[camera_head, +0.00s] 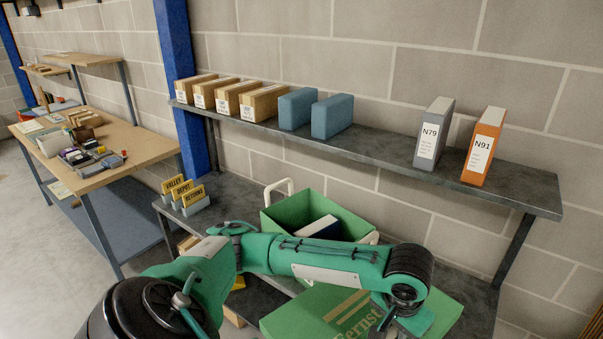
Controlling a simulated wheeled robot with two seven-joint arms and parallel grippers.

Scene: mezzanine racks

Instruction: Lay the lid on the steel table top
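The green lid (322,311) with tan stripes and the lettering "Fernst" shows at the bottom of the view, partly covered by my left arm. I cannot tell whether it rests on something or is held up. My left arm crosses the table from the left, and its wrist bends down over the lid's right part. My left gripper's fingers are hidden or cut off by the bottom edge. The dark steel table top (236,192) runs along the wall under a shelf. A green open crate (278,217) with pale handles stands on it. My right gripper is not in view.
A shelf (385,158) overhangs the table with cartons (262,103), blue boxes (332,116), a grey binder (432,133) and an orange binder (482,146). Yellow signs (188,193) stand at the table's left end. A cluttered wooden bench (135,158) stands at left.

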